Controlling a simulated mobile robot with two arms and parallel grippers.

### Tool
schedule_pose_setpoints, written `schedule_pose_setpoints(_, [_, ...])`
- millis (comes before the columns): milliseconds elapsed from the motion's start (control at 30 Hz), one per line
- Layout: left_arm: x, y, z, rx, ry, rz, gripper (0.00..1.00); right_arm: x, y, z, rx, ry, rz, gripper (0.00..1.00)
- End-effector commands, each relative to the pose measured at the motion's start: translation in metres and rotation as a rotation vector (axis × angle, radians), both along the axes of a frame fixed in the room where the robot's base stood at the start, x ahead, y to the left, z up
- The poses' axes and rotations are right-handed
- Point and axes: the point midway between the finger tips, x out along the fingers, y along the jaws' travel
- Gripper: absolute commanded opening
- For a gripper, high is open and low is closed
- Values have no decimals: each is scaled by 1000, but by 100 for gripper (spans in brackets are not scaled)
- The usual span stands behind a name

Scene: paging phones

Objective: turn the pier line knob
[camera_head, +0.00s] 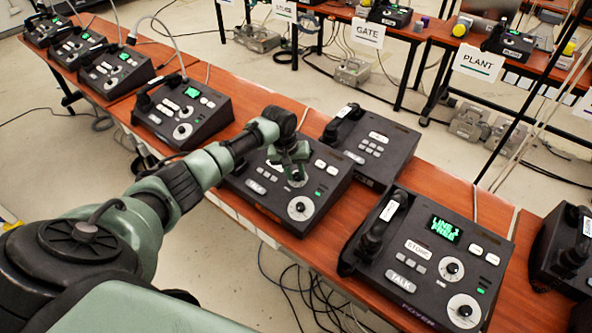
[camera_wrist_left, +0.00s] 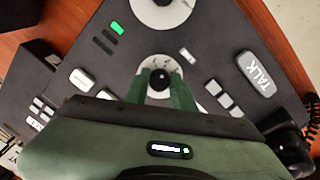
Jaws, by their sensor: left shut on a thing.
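My left gripper (camera_head: 296,172) reaches down over a dark desk phone (camera_head: 244,192) in the middle of the near table. In the left wrist view its two green fingertips (camera_wrist_left: 160,85) are shut on a small black knob (camera_wrist_left: 160,76) in the middle of a white dial (camera_wrist_left: 162,62). A second, larger white dial (camera_head: 302,208) on the same phone is free. The gripper hides the phone's screen and name label, so I cannot read which line it is. My right gripper is not in view.
A phone marked STORE (camera_head: 403,298), with a lit green screen, stands to the right. A phone without a lit screen (camera_head: 370,146) stands behind. Another phone (camera_head: 182,110) with a lit screen stands to the left. Cables run along the floor and table edge.

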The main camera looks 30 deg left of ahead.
Motion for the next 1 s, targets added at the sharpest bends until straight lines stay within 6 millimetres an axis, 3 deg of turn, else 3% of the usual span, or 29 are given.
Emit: schedule_pose_setpoints(1000, [2,1,2,245,-22,-931,0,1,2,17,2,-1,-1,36])
